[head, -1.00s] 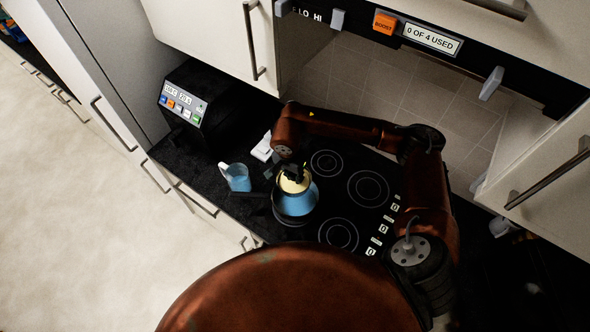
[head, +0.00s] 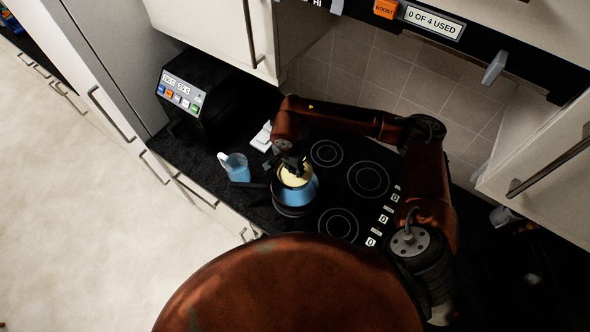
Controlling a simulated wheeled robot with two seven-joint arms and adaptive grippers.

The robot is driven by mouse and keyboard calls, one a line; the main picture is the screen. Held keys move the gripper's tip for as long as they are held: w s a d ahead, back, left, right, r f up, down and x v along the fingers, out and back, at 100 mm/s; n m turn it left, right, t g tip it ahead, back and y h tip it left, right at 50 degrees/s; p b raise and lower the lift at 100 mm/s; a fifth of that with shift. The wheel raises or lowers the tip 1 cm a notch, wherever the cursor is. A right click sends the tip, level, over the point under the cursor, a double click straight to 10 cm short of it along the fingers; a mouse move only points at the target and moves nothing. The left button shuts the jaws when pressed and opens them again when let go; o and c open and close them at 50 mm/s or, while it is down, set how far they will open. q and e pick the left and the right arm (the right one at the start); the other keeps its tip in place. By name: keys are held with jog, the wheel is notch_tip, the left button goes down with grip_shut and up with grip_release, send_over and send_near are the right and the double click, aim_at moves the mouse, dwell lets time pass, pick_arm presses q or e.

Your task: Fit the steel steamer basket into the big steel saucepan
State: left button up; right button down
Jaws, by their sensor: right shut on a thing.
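On the near left part of the hob stands a round vessel that I take for the big steel saucepan (head: 294,208), with a dark lower band and a dark handle pointing left. Above it is a shiny part with bluish reflections and a pale cream inside, which may be the steel steamer basket (head: 306,190). I cannot tell where one ends and the other begins, or how deep the basket sits. My right gripper (head: 294,168) comes down over this top and is shut on the basket's upper part; its fingertips are small and dark. My left gripper is out of view.
A pale jug with blue on it (head: 236,168) stands left of the saucepan. A white item (head: 262,137) lies behind it, near a black appliance (head: 190,95). Bare hob rings (head: 368,180) lie to the right. Cupboards hang above.

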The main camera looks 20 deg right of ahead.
jog(key=shift+f+b, duration=1.9)
jog(key=shift+f, duration=0.35)
jog(key=shift+b, duration=0.5)
jog(key=shift+b, duration=0.3)
jog(key=shift+b, duration=0.4)
jog(key=shift+f+b, duration=4.35)
jog(key=shift+f, duration=0.4)
jog(key=c, duration=1.7)
grip_release()
